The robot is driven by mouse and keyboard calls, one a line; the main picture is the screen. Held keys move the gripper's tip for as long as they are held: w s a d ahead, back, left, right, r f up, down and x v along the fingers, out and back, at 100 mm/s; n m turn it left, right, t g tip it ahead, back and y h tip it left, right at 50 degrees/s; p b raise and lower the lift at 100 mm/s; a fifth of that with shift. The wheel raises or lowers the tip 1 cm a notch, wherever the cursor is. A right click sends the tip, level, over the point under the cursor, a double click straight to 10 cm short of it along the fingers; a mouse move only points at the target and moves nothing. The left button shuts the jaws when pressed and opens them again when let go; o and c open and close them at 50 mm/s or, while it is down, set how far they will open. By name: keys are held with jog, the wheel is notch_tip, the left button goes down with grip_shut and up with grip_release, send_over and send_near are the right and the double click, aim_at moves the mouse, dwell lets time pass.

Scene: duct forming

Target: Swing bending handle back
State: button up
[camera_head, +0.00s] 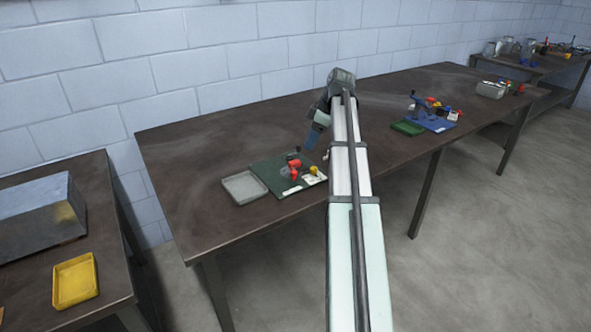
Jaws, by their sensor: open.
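A small bending device stands on a dark green base plate (264,174) on the long dark table. It has a red part (294,168), a yellow knob (314,170) and a dark upright piece near the back. I cannot tell for sure which of these is the bending handle. My gripper (310,143) points down and to the left, just above and behind the device. It is open, and I see nothing in it. The gap to the device is too small to judge. My forearm covers the table to the right of the device.
A grey tray (245,187) lies left of the base plate. Farther right on the table (200,140) is a blue device (432,121) with a green tray (408,127). A yellow tray (75,280) and a metal box (42,217) sit on the left table. The long table's left end is clear.

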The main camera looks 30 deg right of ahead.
aim_at(294, 172)
jog(key=x, duration=1.3)
jog(key=shift+w+a+f, duration=0.15)
jog(key=shift+a+f, duration=0.05)
jog(key=shift+f, duration=0.05)
grip_shut()
